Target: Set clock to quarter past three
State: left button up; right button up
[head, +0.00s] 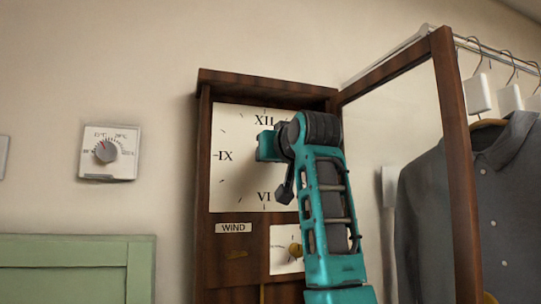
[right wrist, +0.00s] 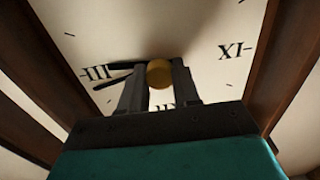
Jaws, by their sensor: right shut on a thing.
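The wall clock has a white face (head: 231,130) in a dark wooden case (head: 203,180), its glass door (head: 445,95) swung open to the right. My right gripper (head: 273,146) is in front of the face and hides its centre and right side in the head view. In the right wrist view the face is upside down, and my right gripper (right wrist: 159,68) is shut on the round brass knob (right wrist: 159,74) at the centre. Two dark hands (right wrist: 116,78) point towards III, one close to the numeral and one slightly on its XII side. My left gripper is out of view.
Below the face are a WIND label (head: 234,228) and a small dial with a brass knob (head: 295,250). A thermostat (head: 110,152) is on the wall at left, above a green panel (head: 70,268). A grey shirt (head: 490,200) hangs beside the open door.

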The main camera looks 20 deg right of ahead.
jog(key=shift+m, duration=1)
jog(key=o, duration=1.1)
jog(key=shift+c, duration=0.2)
jog(key=shift+s, duration=0.1)
jog(key=s+b, duration=0.3)
jog(key=s, duration=0.9)
jog(key=shift+s+d+b, duration=0.25)
jog(key=shift+s+b, duration=0.05)
jog(key=shift+s, duration=0.05)
